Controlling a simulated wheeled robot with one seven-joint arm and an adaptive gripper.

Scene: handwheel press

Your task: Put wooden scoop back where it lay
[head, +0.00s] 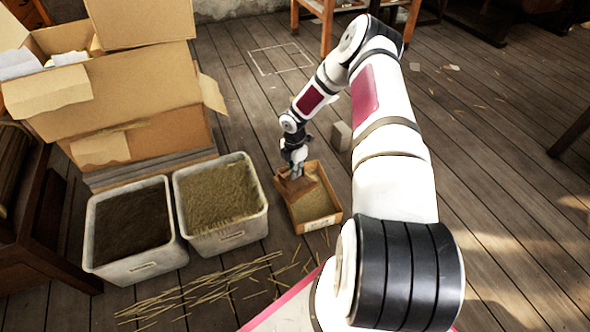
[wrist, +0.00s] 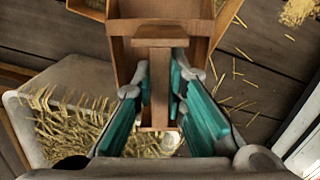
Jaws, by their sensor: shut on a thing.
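The wooden scoop (head: 297,187) is brown, and it hangs tilted over a shallow wooden box (head: 335,217) with pale chaff in it. My gripper (head: 294,166) is shut on the scoop's handle above the box's far left part. In the wrist view, the teal fingers of my gripper (wrist: 160,95) stand on both sides of the handle, and the scoop (wrist: 155,60) points away with its pan at the top. The box's rim (wrist: 228,22) shows behind the pan. I cannot tell whether the scoop touches the box, or if its pan holds anything.
Left of the box stand a grey bin of straw bits (head: 220,195) and a grey bin of dark soil (head: 132,222). A large open carton (head: 140,85) is behind them. A grey block (head: 341,136) stands behind the box. Loose straws (head: 205,288) lie in front. A pale outlined square (head: 280,59) marks the floor.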

